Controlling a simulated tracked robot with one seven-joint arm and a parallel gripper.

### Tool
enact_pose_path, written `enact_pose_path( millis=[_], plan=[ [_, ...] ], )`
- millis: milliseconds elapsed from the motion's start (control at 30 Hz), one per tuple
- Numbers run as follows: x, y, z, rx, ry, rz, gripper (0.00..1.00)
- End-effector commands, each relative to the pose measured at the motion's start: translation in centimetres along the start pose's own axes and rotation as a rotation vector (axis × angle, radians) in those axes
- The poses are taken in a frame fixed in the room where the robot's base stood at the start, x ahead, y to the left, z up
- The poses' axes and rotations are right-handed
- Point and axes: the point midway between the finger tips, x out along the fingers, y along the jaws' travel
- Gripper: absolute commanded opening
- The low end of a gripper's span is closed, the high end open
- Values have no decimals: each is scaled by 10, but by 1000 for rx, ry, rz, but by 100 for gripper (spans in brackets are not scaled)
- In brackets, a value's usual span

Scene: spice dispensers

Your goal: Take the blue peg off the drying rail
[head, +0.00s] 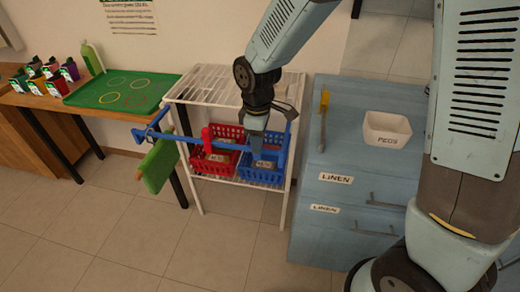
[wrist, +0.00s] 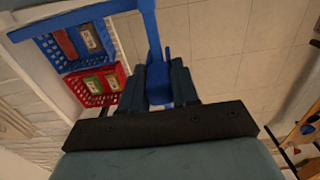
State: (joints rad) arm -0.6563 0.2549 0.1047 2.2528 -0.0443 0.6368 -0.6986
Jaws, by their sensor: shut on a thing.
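In the wrist view, my gripper (wrist: 166,78) is shut on the blue peg (wrist: 163,72), which sits between its fingers. The blue drying rail (wrist: 75,18) runs across the top left of that view, close to the peg; I cannot tell whether the peg still grips it. In the head view, my gripper (head: 256,140) points down at the front bar of the blue rail (head: 228,147), which juts from the white rack. The blue peg is not clear there.
A red basket (head: 207,163) and a blue basket (head: 262,177) stand on the rack's lower shelf. A white bowl marked PEGS (head: 387,132) and a yellow-handled tool (head: 323,115) are on the blue cabinet (head: 345,160) at right. A table with a green tray (head: 105,98) stands left.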

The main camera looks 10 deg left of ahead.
Motion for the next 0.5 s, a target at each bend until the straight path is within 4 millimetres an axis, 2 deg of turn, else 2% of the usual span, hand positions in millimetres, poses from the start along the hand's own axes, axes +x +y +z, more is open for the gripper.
enact_pose_path(
  millis=[500],
  plan=[
    [-26,0,0,-1,2,2,13]
  ],
)
